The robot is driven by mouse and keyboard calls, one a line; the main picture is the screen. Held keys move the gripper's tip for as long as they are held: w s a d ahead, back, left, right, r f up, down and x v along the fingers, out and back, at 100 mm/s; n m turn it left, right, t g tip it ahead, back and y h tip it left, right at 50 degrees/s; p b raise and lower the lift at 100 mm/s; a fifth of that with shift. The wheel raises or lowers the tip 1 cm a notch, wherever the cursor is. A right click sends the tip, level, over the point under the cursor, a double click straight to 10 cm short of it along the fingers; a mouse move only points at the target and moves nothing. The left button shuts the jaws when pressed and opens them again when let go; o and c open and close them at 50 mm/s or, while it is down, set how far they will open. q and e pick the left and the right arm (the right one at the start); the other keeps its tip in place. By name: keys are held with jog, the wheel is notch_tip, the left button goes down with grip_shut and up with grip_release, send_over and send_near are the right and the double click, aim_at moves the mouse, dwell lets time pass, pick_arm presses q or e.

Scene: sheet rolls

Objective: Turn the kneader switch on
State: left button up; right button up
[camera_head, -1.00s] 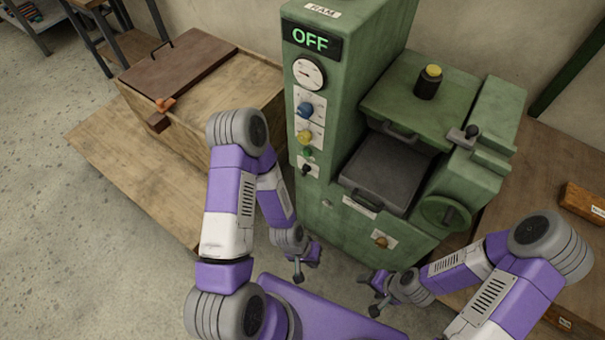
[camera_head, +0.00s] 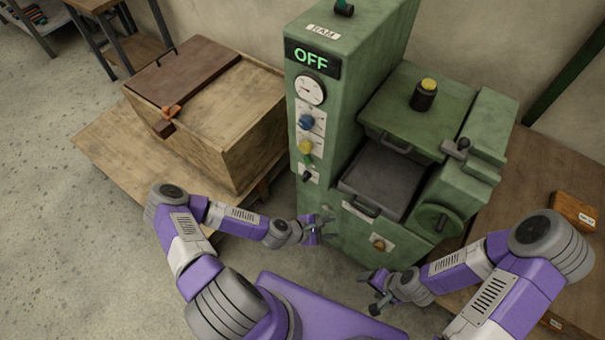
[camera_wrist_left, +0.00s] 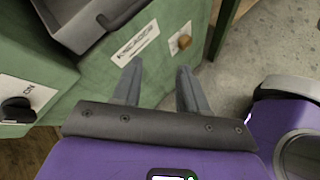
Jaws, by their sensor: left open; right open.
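The green kneader machine (camera_head: 345,110) stands in the middle of the head view, its display (camera_head: 311,58) reading OFF. In the left wrist view a black knob (camera_wrist_left: 17,110) on a label reading ON is at the left edge. My left gripper (camera_head: 324,229) is open and empty, below and right of the black knob, in front of the machine's lower front. Its spread fingers (camera_wrist_left: 158,72) show in the wrist view. My right gripper (camera_head: 374,291) is open and empty, lower and farther right.
A brass-coloured knob (camera_head: 378,244) is on the machine's lower front, under a dark tray (camera_head: 385,180). A handwheel (camera_head: 437,222) is at the right. A wooden crate (camera_head: 235,110) stands left of the machine, and a wooden table (camera_head: 540,190) is at the right.

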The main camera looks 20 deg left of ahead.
pick_arm(q)
jog(key=w+a+r+n+t+y+p, duration=0.1)
jog(key=w+a+r+n+t+y, duration=0.15)
jog(key=w+a+n, duration=0.4)
jog(key=n+t+y, duration=0.3)
jog(key=n, duration=0.3)
send_near(303, 177)
jog(key=w, duration=0.2)
jog(key=shift+m, duration=0.35)
jog(key=x, duration=0.7)
jog(key=shift+w+d+f, duration=0.15)
jog(key=shift+d+f, duration=0.1)
jog(key=shift+f, duration=0.15)
grip_shut()
